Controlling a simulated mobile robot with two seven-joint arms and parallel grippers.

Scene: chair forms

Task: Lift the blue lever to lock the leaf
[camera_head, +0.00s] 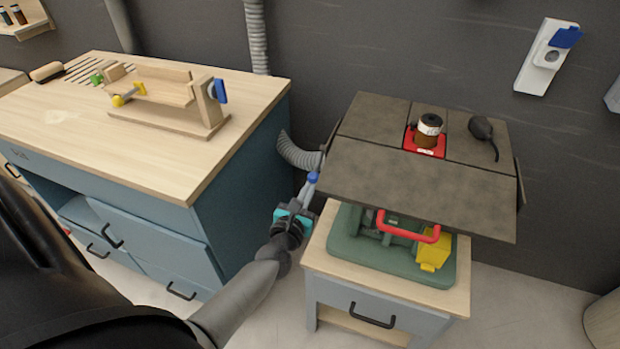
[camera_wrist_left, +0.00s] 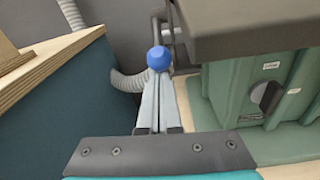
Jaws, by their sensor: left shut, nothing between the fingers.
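The blue lever shows as a round blue knob (camera_head: 313,177) at the left side of the dark table top, and in the left wrist view as a blue ball (camera_wrist_left: 158,58) just beyond the fingertips. The leaf (camera_head: 420,188) is the dark front panel of that top, above a green machine (camera_head: 345,245). My left gripper (camera_head: 309,188) is shut and empty, its grey fingers (camera_wrist_left: 159,82) together right at the knob. I cannot tell whether they touch it. The lever's stem is mostly hidden. My right gripper is not in view.
A workbench (camera_head: 60,120) with a wooden jig (camera_head: 165,100) stands left. A grey hose (camera_head: 298,153) runs behind the gap between bench and machine. The table top holds a brown jar (camera_head: 428,130) on a red plate and a dark bulb (camera_head: 481,128). The top overhangs my gripper's right side.

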